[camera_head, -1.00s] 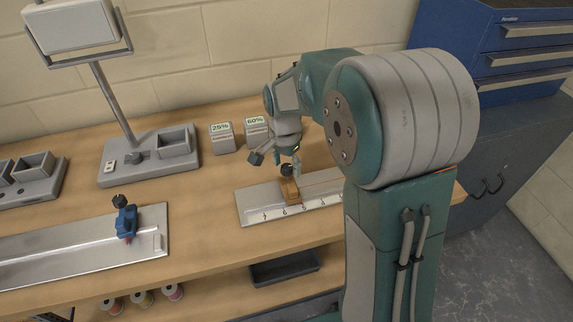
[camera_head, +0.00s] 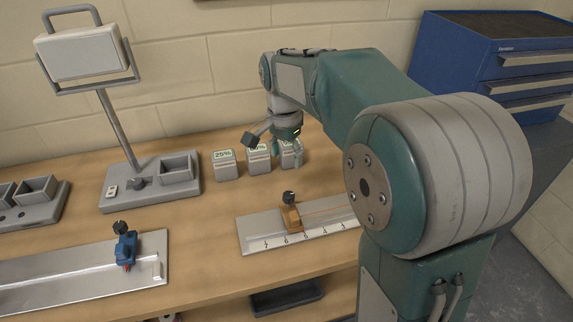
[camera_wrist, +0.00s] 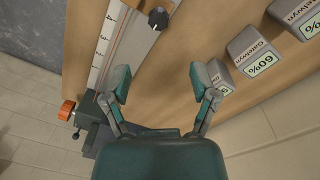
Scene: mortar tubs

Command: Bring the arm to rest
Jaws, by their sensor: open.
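My gripper (camera_head: 287,150) hangs from my arm above the back of the wooden bench, in front of the small grey labelled blocks. In the wrist view my gripper (camera_wrist: 161,88) has its two fingers spread, with nothing between them. The orange slider (camera_head: 291,215) with a black knob sits apart from it on the numbered rail plate (camera_head: 257,244). The knob (camera_wrist: 158,18) and part of the numbered rail (camera_wrist: 112,40) also show in the wrist view.
Grey blocks marked 25% (camera_head: 224,165) and 60% (camera_wrist: 249,54) stand at the back. A blue drawer cabinet (camera_head: 490,65) stands right. Bench space between the plates is clear.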

